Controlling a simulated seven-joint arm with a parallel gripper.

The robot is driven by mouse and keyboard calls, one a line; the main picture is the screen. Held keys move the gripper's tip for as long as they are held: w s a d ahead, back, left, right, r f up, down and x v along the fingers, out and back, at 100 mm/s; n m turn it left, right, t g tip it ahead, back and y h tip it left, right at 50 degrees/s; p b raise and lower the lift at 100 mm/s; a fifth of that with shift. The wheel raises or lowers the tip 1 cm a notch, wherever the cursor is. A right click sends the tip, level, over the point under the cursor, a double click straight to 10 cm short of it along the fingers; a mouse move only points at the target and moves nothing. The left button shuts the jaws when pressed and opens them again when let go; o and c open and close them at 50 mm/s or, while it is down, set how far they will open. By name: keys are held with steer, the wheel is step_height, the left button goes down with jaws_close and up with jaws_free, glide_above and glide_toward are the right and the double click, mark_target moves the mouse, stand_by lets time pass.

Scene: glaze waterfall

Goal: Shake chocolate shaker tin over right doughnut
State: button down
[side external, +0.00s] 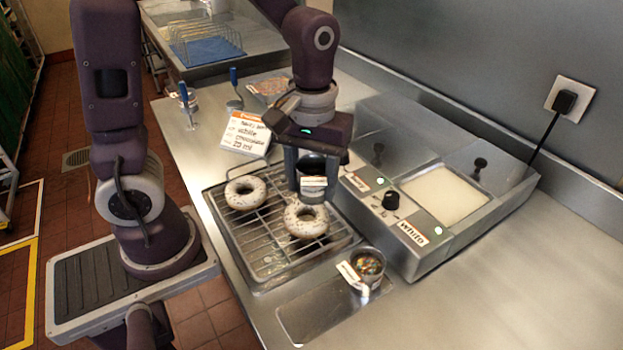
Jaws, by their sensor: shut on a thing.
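My gripper (312,178) is shut on a dark shaker tin (312,166) with a white label, too small to read. The tin is held between the fingers, above and just behind the right doughnut (297,228). Its opening and exact tilt cannot be made out. The right doughnut is pale-glazed with dark specks and lies on the wire rack (263,262). The left doughnut (233,198), also pale with dark specks, lies on the rack farther left and back. No falling chocolate can be made out.
Another tin (368,265) with colourful contents stands on a metal tray (318,317) in front. A steel glaze unit (428,247) with knobs and a "white" label flanks the rack on the right. An order card (246,134) stands behind. The counter at front right is clear.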

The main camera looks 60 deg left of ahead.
mark_target(312, 157)
steer(key=shift+r, duration=2.55)
